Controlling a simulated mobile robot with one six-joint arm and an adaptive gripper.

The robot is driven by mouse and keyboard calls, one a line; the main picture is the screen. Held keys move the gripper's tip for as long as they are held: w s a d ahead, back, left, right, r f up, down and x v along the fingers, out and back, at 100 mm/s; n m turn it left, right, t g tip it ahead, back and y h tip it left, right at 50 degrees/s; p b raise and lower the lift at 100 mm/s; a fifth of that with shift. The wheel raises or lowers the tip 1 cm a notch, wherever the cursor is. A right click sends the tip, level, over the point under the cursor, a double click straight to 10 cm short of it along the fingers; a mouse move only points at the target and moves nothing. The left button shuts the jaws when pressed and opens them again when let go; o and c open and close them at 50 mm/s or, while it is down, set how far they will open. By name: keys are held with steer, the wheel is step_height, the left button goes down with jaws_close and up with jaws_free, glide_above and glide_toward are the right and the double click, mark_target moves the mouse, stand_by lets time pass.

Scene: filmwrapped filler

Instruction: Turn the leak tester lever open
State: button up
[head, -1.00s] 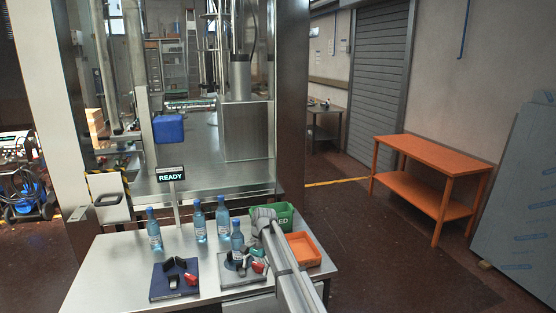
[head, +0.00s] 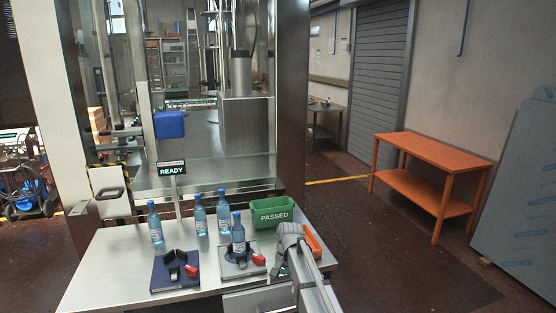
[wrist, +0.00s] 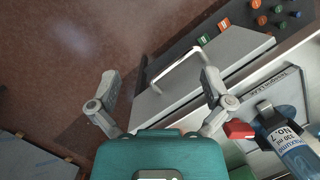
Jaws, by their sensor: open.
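A grey fixture (head: 236,271) with a dark round holder stands at the table's front, with an upright blue bottle (head: 238,232) in it. Its red lever (head: 259,259) is at its right side. A blue fixture (head: 173,286) with a black cradle and a red lever (head: 192,271) stands to its left, without a bottle. In the wrist view, my gripper (wrist: 160,80) is open and empty, over the table's front edge. A red lever (wrist: 240,130) and a bottle (wrist: 297,150) lie right of its right finger, apart from it.
Several blue bottles (head: 155,224) stand behind the fixtures, by a READY sign (head: 172,170). A green PASSED box (head: 271,212) and an orange tray (head: 312,241) are at the right. A drawer handle (wrist: 178,66) juts out below the table edge.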

steer(key=s+d+f+n+t+h+b, duration=0.1)
steer(key=s+d+f+n+b, duration=0.1)
steer(key=s+d, duration=0.6)
steer(key=s+d+f+n+t+b, duration=0.1)
steer(key=s+d+f+n+b, duration=0.1)
steer(key=s+d, duration=0.6)
steer(key=s+f+b, duration=0.1)
steer(key=s+f, duration=0.1)
steer(key=s, duration=0.1)
steer(key=shift+f+t+h, duration=0.3)
steer(key=shift+f+h, duration=0.05)
steer(key=shift+h, duration=0.05)
